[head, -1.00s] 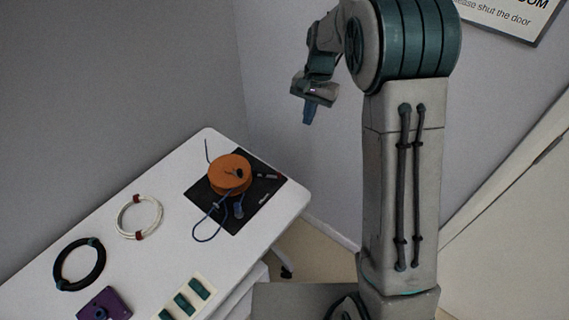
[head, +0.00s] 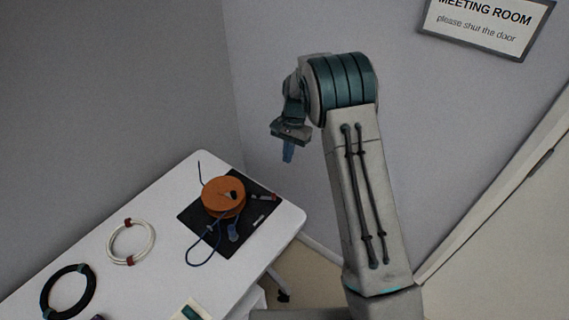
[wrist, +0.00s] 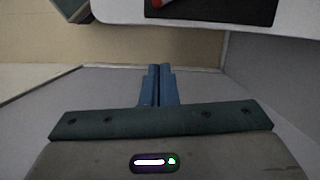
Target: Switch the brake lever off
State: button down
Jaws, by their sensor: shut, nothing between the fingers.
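An orange round reel-like body (head: 222,199) sits on a black mat (head: 190,214) on the white table. A small dark piece (head: 232,196) stands on top of it; I cannot tell if this is the brake lever or which way it is set. A blue cord (head: 196,262) loops off the reel onto the mat and table. My gripper (head: 288,156) is shut and empty, pointing down, well above the mat and apart from everything. Its blue fingers (wrist: 160,70) are together in the wrist view, where the mat (wrist: 225,10) is cut by the top edge.
A small black and red item (head: 264,197) lies on the mat right of the reel. A white coil with red ties (head: 112,243) and a black coil (head: 47,300) lie further left on the table (head: 160,200). A wall sign (head: 485,25) hangs behind my arm.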

aim_at(266, 196)
jog(key=s+a+f+p, duration=0.1)
jog(key=f, duration=0.1)
jog(key=s+a+f, duration=0.1)
jog(key=s+f, duration=0.1)
jog(key=f, duration=0.1)
jog(key=s+a+f+p, duration=0.1)
jog(key=s+f, duration=0.1)
jog(key=f, duration=0.1)
jog(key=shift+s+f+p, duration=0.1)
jog(key=shift+p, duration=0.2)
jog(key=shift+d, duration=0.1)
